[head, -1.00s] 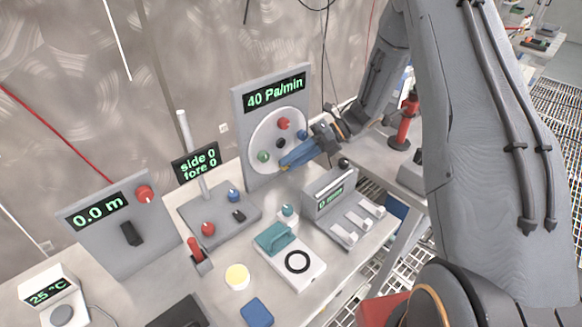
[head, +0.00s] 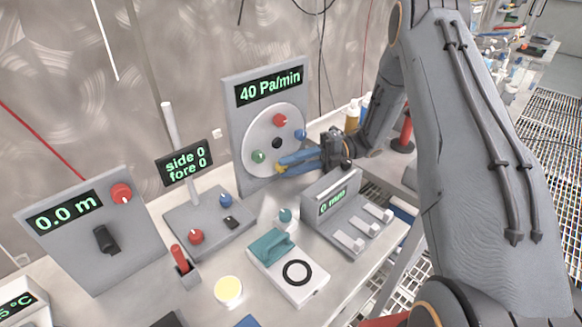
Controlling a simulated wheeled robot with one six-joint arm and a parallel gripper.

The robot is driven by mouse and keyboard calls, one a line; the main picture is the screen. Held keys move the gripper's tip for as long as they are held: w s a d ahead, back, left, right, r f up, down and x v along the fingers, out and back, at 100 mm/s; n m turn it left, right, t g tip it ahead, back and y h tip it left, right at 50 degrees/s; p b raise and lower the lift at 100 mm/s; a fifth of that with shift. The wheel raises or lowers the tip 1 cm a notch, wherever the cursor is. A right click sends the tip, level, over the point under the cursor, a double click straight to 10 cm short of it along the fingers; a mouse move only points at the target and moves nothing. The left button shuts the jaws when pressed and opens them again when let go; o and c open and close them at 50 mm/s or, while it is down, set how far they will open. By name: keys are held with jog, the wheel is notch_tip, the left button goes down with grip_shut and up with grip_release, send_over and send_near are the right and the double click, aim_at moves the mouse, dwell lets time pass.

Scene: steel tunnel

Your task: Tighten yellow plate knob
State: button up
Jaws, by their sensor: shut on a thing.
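The upright grey panel (head: 234,115) reads 40 Pa/min and bears a round light plate (head: 262,126). On the plate are a red knob (head: 279,120), a blue knob (head: 300,134), a green knob (head: 258,156), a black centre knob (head: 277,143) and a yellow knob (head: 280,169) at the lower right. My gripper (head: 286,164) reaches in from the right, its blue fingers shut on the yellow knob. The fingers partly hide the knob, so its turn angle cannot be told.
A grey box with a 0 mm display (head: 330,203) stands just below my gripper. A teal-handled block (head: 272,248), a side/fore stand (head: 206,222) and a 0.0 m panel (head: 92,235) are further left. A red cylinder (head: 404,133) stands behind my arm.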

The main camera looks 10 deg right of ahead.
jog(key=o, duration=1)
jog(key=shift+o, duration=0.2)
jog(key=shift+r, duration=0.1)
